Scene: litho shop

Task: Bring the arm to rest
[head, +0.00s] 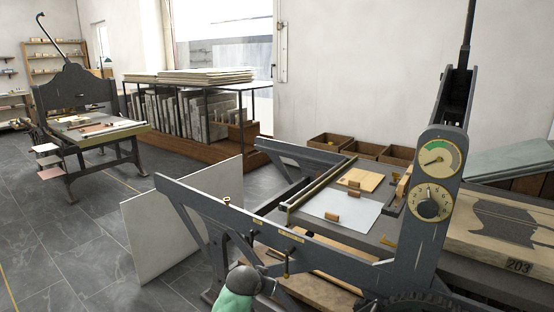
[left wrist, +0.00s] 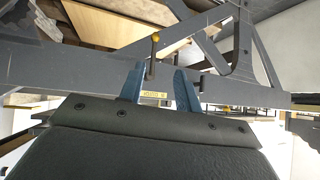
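My left arm shows in the head view as a green and dark form at the bottom. Its gripper (head: 270,284) is by the near side of the dark grey press frame (head: 330,262); its fingertips are hard to make out there. In the left wrist view two blue fingers of the left gripper (left wrist: 162,74) stand apart, with a small yellow label (left wrist: 154,94) on the grey bar between them. A thin pin with a brass ball (left wrist: 155,38) rises just beyond the fingers. I see nothing held. My right gripper is in neither view.
The press carries a gauge post (head: 440,190) and a bed with a white sheet (head: 340,209). A pale panel (head: 165,232) leans at its left. A second press (head: 75,95) stands far left, and a slab rack (head: 200,110) is at the back. Tiled floor lies open at left.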

